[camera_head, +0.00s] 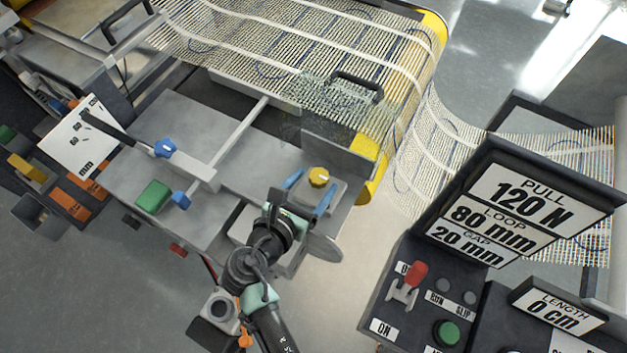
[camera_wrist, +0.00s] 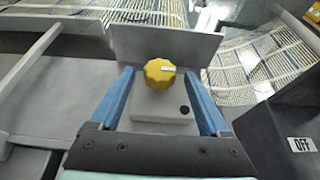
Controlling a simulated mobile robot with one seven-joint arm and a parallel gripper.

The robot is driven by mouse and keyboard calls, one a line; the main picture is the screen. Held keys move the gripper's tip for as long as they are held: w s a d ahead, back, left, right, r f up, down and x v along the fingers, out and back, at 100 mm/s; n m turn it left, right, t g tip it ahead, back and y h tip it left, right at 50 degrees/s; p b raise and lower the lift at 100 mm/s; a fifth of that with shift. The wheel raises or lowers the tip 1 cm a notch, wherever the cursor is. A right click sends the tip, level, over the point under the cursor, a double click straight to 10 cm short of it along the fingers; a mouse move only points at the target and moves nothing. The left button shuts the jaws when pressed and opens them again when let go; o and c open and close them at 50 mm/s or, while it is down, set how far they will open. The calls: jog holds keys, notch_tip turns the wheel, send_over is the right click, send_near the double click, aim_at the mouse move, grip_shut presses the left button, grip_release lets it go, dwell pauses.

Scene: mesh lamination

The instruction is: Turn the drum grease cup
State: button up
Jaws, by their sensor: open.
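The drum grease cup is a yellow ribbed knob (camera_head: 318,177) on a grey block beside the yellow drum end in the head view. In the wrist view the yellow cup (camera_wrist: 160,73) stands on its pale block (camera_wrist: 150,113), with a small white mark on its top. My gripper (camera_head: 309,188) has two blue fingers spread apart. In the wrist view my gripper (camera_wrist: 160,84) has one finger on each side of the cup, with clear gaps to it. Nothing is held. Whether the fingertips are level with the cup is hard to tell.
An upright grey plate (camera_wrist: 170,45) stands just behind the cup. White mesh (camera_head: 290,60) runs over the yellow-ended drum (camera_head: 371,180). Blue knobs (camera_head: 164,148) and a green block (camera_head: 153,196) lie left. A dark control panel (camera_head: 410,290) with a red lever stands right.

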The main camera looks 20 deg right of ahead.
jog(key=shift+w+d, duration=0.15)
jog(key=shift+d, duration=0.1)
grip_shut()
dwell(0.3)
